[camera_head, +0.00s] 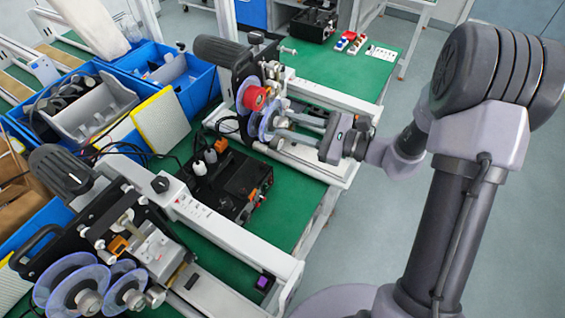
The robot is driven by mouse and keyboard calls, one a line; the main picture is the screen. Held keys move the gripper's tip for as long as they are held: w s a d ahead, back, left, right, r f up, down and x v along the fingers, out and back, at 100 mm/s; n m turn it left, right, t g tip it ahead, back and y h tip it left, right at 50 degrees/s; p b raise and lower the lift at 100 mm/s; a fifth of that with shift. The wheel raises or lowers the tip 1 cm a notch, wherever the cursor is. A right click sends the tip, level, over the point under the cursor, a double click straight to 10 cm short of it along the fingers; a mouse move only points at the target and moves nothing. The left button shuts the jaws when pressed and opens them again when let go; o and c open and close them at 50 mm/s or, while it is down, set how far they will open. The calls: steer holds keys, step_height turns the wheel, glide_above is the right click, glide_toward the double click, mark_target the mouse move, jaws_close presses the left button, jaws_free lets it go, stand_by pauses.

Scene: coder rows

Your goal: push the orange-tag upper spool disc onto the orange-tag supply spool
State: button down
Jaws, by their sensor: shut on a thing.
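The supply spool carries a red roll (256,98) on the far coder machine, with a clear bluish disc edge around it. My gripper (279,131) reaches in from the right, level with the spools. It is shut on a clear bluish spool disc (266,124), which stands on edge just in front of and below the red roll. The fingertips partly hide the disc's hub. I cannot tell whether the disc touches the spool.
A nearer coder machine (150,240) with clear discs (72,292) fills the lower left. A black control box (232,180) sits on the green table between the machines. Blue bins (185,95) stand at the left. Grey floor (395,235) is open at the right.

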mark_target(279, 107)
steer(key=shift+w+d+r+m+t+h, duration=0.3)
steer(key=shift+w+d+r+m+t, duration=0.4)
steer(key=shift+w+d+t, duration=0.2)
steer(key=shift+w+a, duration=0.15)
steer(key=shift+w, duration=0.05)
steer(key=shift+p+x, duration=0.75)
steer(key=shift+x, duration=1.45)
steer(key=shift+b, duration=0.55)
steer(key=shift+w+a, duration=0.3)
steer(key=shift+a, duration=0.2)
steer(key=c, duration=1)
jaws_free()
